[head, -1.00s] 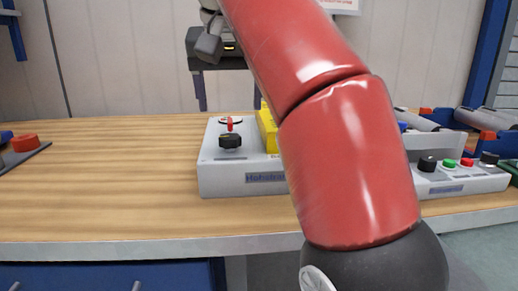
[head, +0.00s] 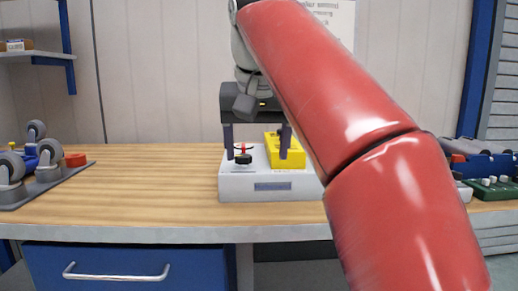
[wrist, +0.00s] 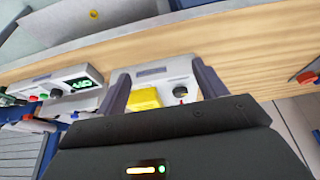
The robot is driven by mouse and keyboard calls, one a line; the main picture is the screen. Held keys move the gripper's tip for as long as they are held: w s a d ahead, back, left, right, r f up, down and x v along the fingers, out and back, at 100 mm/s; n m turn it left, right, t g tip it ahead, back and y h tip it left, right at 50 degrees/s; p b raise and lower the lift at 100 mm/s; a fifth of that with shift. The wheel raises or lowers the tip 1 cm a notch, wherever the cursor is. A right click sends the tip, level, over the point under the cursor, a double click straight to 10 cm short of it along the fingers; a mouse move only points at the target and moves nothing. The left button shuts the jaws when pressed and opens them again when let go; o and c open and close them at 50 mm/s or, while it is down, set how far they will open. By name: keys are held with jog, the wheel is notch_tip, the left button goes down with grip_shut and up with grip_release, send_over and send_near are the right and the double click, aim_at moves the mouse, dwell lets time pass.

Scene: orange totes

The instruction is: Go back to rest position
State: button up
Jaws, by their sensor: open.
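My gripper (head: 256,148) is open, with a dark body and two grey fingers set wide apart. In the head view it points down, in line with the white control box (head: 270,187). That box carries a black knob with a red pointer (head: 243,157) and a yellow block (head: 285,152). In the wrist view my gripper (wrist: 163,92) shows the yellow block (wrist: 145,100) and the knob (wrist: 180,92) between its fingers, with nothing held. The gap between fingertips and box cannot be judged. My red arm hides part of the box's right side.
The wooden bench (head: 150,185) is clear left of the box. Caster wheels on a grey plate (head: 38,175) stand at far left. A blue drawer (head: 120,268) is below the bench.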

dwell(0.3)
jog(key=s+d+f, duration=0.3)
jog(key=s+f, duration=0.2)
jog(key=f, duration=0.6)
jog(key=s+d+f, duration=0.4)
jog(key=s+f, duration=0.2)
jog(key=f, duration=0.4)
jog(key=s+d+f+t, duration=0.1)
jog(key=s+d+f, duration=0.3)
jog(key=f, duration=0.7)
jog(key=shift+s+d+f, duration=0.25)
jog(key=shift+s+f, duration=0.05)
jog(key=shift+s, duration=0.5)
